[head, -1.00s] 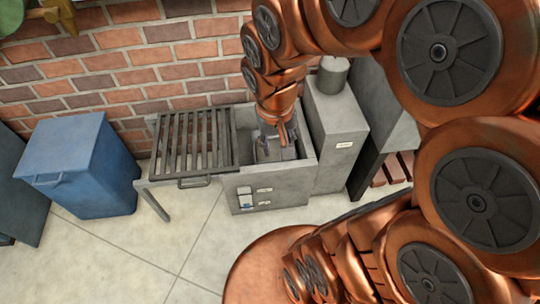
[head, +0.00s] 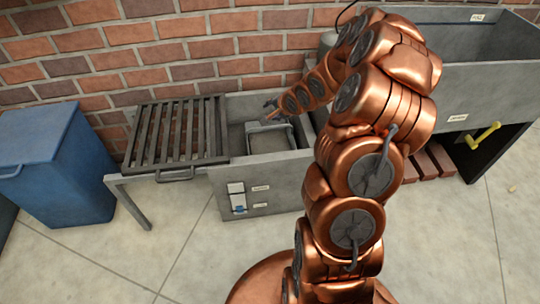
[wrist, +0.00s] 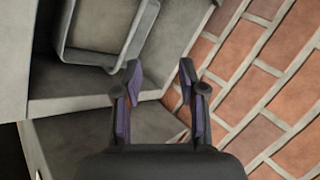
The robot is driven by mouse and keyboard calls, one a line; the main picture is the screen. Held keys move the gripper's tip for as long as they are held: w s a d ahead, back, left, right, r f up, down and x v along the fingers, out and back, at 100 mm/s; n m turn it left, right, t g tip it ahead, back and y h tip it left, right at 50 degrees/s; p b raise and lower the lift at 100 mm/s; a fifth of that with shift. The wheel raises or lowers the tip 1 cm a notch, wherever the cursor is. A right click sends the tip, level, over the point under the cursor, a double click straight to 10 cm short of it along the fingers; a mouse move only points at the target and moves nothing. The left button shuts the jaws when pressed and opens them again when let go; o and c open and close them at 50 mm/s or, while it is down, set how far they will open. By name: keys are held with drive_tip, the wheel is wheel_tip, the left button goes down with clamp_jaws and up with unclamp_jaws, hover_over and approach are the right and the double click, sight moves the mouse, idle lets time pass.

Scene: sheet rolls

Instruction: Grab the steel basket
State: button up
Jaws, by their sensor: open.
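The steel basket (head: 268,128) sits inside the open grey tank (head: 262,171), with its light rim or handle showing in the head view. Part of the basket (wrist: 108,54) also shows at the upper left of the wrist view, inside the tank's walls. My gripper (head: 268,106) is above the back part of the tank, close to the brick wall. In the wrist view my gripper (wrist: 159,70) is open with two purple-lined fingers apart and nothing between them. The basket is beyond and left of the fingertips there, apart from them.
A slatted grey rack (head: 177,132) adjoins the tank on the left. A blue bin (head: 60,155) stands further left. A brick wall (head: 215,48) runs close behind the tank. A large grey sink (head: 480,60) with a yellow handle below stands at right. The floor in front is clear.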

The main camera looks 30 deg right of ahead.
sight(274, 127)
drive_tip(key=w+d+f+m+t+b, duration=0.1)
drive_tip(key=d+f+m+t+b, duration=0.35)
drive_tip(key=f, duration=0.85)
drive_tip(key=shift+m+g+y, duration=0.25)
drive_tip(key=shift+g+y, duration=0.15)
drive_tip(key=shift+g, duration=0.35)
drive_tip(key=b+x, duration=0.2)
drive_tip(key=d+b+x, duration=0.1)
drive_tip(key=x, duration=0.2)
drive_tip(key=b+x, duration=0.2)
drive_tip(key=shift+w+d+f+b, duration=0.2)
drive_tip(key=shift+w+f+b, duration=0.05)
drive_tip(key=shift+w+b, duration=0.1)
drive_tip(key=shift+c, duration=0.2)
clamp_jaws()
